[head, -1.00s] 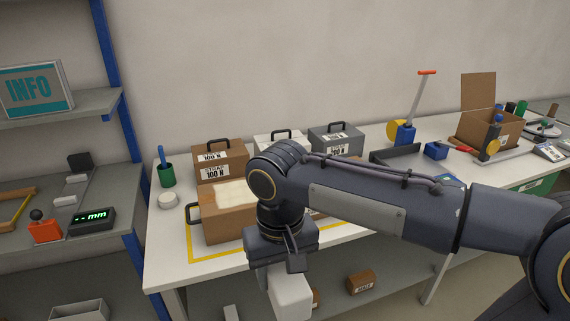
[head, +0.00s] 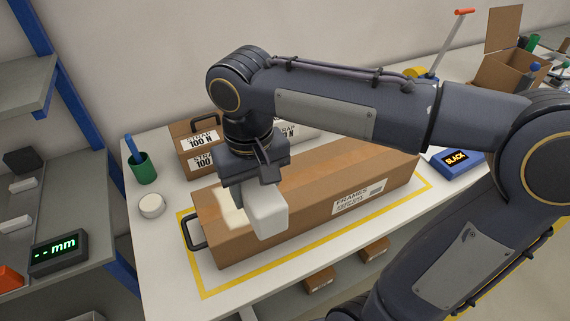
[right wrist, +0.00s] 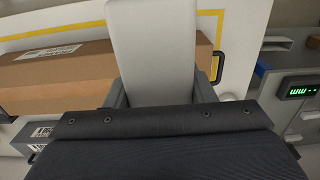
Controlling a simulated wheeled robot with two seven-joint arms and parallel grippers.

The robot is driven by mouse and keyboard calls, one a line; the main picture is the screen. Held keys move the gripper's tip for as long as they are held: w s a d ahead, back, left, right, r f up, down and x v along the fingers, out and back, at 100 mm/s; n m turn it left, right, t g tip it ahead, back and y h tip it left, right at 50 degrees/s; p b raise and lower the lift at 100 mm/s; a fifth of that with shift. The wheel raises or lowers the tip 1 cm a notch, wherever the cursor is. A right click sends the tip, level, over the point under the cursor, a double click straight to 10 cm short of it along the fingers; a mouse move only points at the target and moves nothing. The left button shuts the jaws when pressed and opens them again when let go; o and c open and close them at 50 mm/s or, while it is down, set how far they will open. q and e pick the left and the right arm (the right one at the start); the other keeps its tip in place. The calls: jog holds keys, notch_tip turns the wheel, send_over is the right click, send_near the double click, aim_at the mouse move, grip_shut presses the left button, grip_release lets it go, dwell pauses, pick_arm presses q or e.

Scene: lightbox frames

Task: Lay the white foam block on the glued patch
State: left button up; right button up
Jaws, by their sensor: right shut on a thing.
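The white foam block (head: 267,212) is held in my right gripper (head: 254,188), above the left end of a long brown carton. It also shows in the right wrist view (right wrist: 152,45), between the two fingers (right wrist: 160,95). The glued patch (head: 229,211) is a pale area on the carton's top near its left end, partly hidden by the gripper and block. The block hangs in front of and slightly right of the visible patch; I cannot tell whether it touches the carton. My left gripper is not in view.
The long carton (head: 315,207) lies inside a yellow outline on the white table (head: 160,232), with a black handle at its left end. Strap boxes (head: 193,139) stand behind it. A green cup (head: 143,168) and white round tub (head: 151,206) stand left. A blue device (head: 452,161) sits right.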

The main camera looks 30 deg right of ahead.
jog(key=w+d+f+p, duration=0.1)
jog(key=w+d+f, duration=0.1)
jog(key=w+f, duration=0.1)
jog(key=w+d+f, duration=0.2)
jog(key=w+f, duration=0.1)
jog(key=w, duration=0.1)
jog(key=w+d+f+p, duration=0.1)
jog(key=w+d+f, duration=0.1)
jog(key=w, duration=0.1)
jog(key=shift+w+f+p, duration=0.25)
jog(key=shift+f+p, duration=0.1)
jog(key=shift+f, duration=0.05)
jog(key=f, duration=0.3)
jog(key=shift+w+d+f, duration=0.2)
jog(key=shift+w+f, duration=0.05)
jog(key=shift+f, duration=0.1)
jog(key=shift+f, duration=0.2)
jog(key=o, duration=0.9)
jog(key=shift+o, duration=0.2)
jog(key=shift+r, duration=0.15)
